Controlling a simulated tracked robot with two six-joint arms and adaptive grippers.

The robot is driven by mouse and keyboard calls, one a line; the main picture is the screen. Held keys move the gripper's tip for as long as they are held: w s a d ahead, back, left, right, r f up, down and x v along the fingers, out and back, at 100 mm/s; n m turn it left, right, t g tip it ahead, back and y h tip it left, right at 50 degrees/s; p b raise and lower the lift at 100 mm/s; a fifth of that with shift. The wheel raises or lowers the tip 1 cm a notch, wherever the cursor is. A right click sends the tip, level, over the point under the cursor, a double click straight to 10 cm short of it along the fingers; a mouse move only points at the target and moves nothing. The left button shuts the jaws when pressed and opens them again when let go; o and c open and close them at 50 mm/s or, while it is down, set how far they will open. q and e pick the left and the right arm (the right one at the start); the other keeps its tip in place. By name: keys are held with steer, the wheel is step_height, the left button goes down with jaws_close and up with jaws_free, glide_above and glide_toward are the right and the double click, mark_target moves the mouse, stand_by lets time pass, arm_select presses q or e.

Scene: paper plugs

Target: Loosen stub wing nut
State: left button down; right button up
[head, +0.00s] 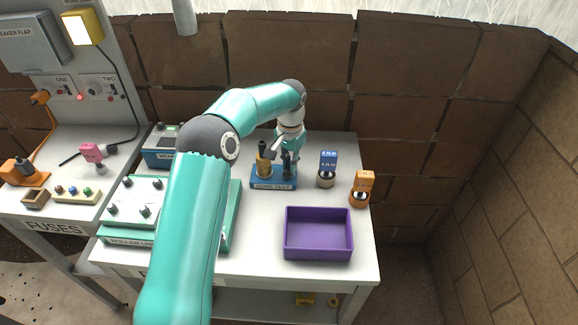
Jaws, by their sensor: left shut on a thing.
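My left arm reaches across the table, and my left gripper (287,159) points down at the right part of a small blue labelled stand (273,183). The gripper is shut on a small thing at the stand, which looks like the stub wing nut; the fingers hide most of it. A brass-coloured post with a dark top (263,160) stands upright on the left part of the same stand, close beside the gripper. My right gripper is not in view.
A purple open tray (318,257) lies at the front right and looks empty. A blue-topped plug (327,168) and an orange-topped plug (362,188) stand right of the stand. A green-edged panel with knobs (137,205) lies left, partly behind my arm.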

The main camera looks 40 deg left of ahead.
arm_select(q)
steer(key=n, duration=1.1)
steer(key=shift+b, duration=0.3)
steer(key=n, duration=0.4)
steer(key=c, duration=1.3)
jaws_free()
steer(key=shift+r+p, duration=1.6)
steer(key=shift+r, duration=0.45)
